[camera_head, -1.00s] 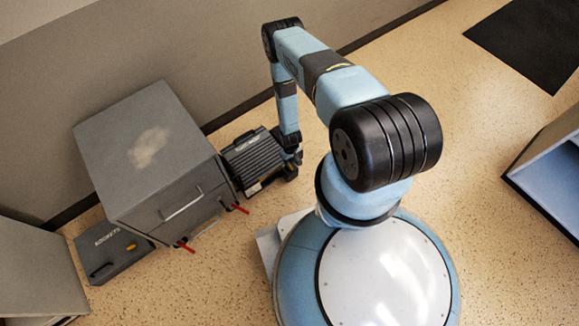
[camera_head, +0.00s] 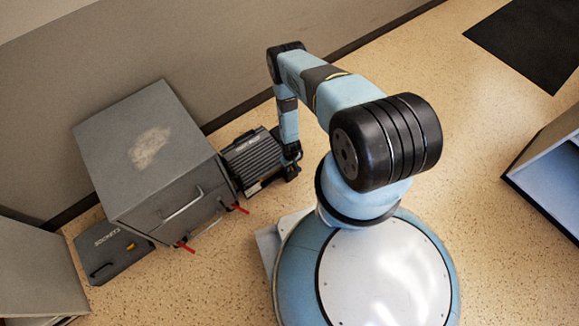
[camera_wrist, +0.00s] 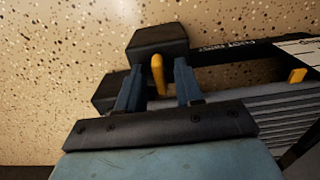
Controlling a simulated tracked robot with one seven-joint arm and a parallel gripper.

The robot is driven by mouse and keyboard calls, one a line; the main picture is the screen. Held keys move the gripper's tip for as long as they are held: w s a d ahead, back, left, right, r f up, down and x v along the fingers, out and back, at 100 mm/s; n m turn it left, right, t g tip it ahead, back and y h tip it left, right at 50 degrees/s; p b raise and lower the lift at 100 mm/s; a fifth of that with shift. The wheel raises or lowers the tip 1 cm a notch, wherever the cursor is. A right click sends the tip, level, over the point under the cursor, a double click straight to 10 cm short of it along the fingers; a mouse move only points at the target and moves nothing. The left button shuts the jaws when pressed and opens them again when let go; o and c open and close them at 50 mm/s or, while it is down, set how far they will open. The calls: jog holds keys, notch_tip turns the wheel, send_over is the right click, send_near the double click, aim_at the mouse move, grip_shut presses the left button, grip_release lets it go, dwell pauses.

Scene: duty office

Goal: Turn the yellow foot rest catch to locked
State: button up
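The yellow catch (camera_wrist: 158,76) shows in the wrist view as a short upright lever beside a dark block (camera_wrist: 160,42) of the foot rest. My gripper (camera_wrist: 158,77) is open, with one blue finger on each side of the catch and gaps showing, so it is around the catch without visibly gripping it. In the head view the foot rest (camera_head: 255,160) is a dark ribbed unit on the floor to the right of the grey cabinet. There my gripper and the catch are too hidden by my arm to make out.
The grey cabinet (camera_head: 150,150) with red levers (camera_head: 186,246) stands left of the foot rest. A dark sockets box (camera_head: 112,252) lies on the floor beyond it. A second yellow piece (camera_wrist: 298,76) shows on the foot rest's right. The wall is close behind; floor is open to the right.

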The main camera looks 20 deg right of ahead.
grip_shut()
jog(key=shift+a, duration=0.3)
jog(key=shift+d, duration=0.2)
jog(key=shift+m, duration=0.9)
jog(key=m, duration=0.6)
jog(key=shift+d+m, duration=0.2)
jog(key=shift+m, duration=0.2)
jog(key=m, duration=0.5)
jog(key=shift+d, duration=0.1)
jog(key=m, duration=0.3)
jog(key=shift+m, duration=0.3)
jog(key=shift+s+m, duration=0.1)
jog(key=shift+m, duration=0.2)
